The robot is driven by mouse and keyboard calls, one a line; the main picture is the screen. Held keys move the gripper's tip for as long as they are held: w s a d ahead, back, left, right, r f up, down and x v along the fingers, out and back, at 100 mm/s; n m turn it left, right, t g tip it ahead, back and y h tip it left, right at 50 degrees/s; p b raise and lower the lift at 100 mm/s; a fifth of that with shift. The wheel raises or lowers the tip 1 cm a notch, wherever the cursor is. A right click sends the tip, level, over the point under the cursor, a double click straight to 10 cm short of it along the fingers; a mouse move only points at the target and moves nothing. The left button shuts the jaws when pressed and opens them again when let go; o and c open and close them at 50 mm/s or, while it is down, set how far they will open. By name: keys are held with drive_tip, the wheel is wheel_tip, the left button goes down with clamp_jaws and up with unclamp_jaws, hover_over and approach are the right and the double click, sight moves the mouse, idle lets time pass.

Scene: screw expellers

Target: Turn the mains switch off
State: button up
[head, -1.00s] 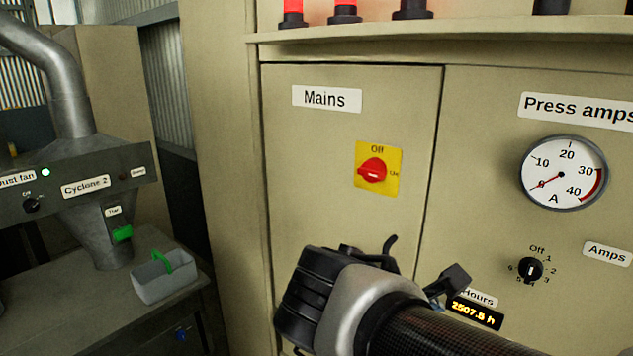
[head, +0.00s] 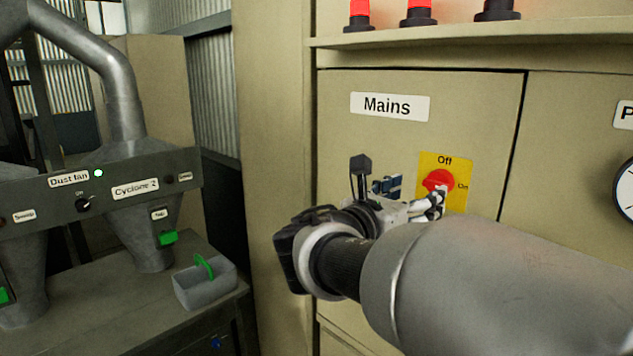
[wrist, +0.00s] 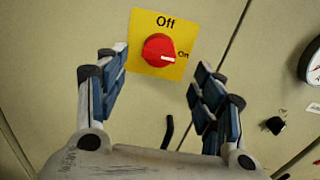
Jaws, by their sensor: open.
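The mains switch is a red round knob (head: 438,180) on a yellow plate (head: 458,163) marked Off at the top and On at the right. It sits below the Mains label (head: 390,106) on a beige cabinet door. In the wrist view the knob (wrist: 158,50) shows whole, and its white mark points right, toward On. My gripper (head: 408,194) is open and empty in front of the door. One finger hides the knob's lower part in the head view. In the wrist view my two fingers (wrist: 158,78) are spread below and either side of the knob, apart from it.
A dark hooked piece (wrist: 168,131) shows below the switch in the wrist view. A shelf (head: 420,38) with red lamps runs above the door. To the left stand a bench with a grey bin (head: 205,288) and the cyclone panel (head: 100,190). A gauge (head: 626,190) is at far right.

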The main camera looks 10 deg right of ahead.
sight(435, 183)
drive_tip(key=b+x, duration=0.1)
drive_tip(key=x, duration=0.7)
drive_tip(key=shift+w+d, duration=0.2)
drive_tip(key=shift+d, duration=0.05)
drive_tip(key=shift+c, duration=0.6)
clamp_jaws()
